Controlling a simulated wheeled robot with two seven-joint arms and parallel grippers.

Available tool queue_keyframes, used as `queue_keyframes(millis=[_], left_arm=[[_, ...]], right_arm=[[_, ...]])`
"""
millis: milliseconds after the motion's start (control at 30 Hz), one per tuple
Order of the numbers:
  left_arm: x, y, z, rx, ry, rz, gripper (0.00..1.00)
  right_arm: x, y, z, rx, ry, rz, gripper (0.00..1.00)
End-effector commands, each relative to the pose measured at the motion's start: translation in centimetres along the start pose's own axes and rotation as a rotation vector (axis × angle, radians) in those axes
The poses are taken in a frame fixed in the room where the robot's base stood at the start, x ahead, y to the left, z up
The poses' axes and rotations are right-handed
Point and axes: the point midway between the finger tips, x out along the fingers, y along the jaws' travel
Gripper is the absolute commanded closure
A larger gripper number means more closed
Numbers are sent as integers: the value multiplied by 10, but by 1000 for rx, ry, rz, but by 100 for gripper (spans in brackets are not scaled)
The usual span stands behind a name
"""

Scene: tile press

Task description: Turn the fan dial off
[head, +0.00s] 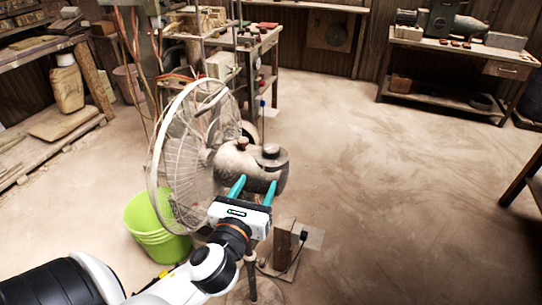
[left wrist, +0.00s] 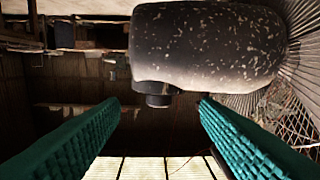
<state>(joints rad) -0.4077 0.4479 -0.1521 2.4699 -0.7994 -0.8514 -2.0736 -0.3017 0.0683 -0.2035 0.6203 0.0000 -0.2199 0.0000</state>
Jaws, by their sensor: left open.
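A standing fan shows in the head view, with a round wire guard (head: 158,170) on the left and a dusty dark motor housing (head: 228,163) behind it. A dark round knob (head: 271,150), which looks like the dial, stands on top of the housing. My left gripper (head: 254,187) is open, its teal fingers pointing at the near side of the housing. In the left wrist view the speckled housing (left wrist: 205,48) fills the top. A dark stubby knob (left wrist: 158,92) on it appears between the open fingers (left wrist: 159,100). I cannot tell whether either finger touches anything. The right gripper is not in view.
A lime-green bucket (head: 155,225) stands left of the fan. Workbenches (head: 460,55) line the back and left walls. The floor (head: 400,180) to the right is clear.

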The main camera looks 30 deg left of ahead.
Motion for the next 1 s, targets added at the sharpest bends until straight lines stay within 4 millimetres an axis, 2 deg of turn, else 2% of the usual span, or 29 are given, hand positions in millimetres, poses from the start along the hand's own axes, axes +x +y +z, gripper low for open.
queue_keyframes(millis=[67,167,333,400,700,833,1000], left_arm=[[-4,0,-12,33,29,0,43],[1,0,-16,46,40,-1,43],[27,0,-17,46,42,-3,43],[42,0,-20,47,39,-4,43],[96,0,-20,44,35,-2,43],[109,0,-20,44,35,-1,43],[114,0,-20,42,34,-1,43]], right_arm=[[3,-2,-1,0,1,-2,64],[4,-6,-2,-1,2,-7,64],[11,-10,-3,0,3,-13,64],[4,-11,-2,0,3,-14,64],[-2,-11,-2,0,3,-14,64],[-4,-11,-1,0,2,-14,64],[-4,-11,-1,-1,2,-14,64]])
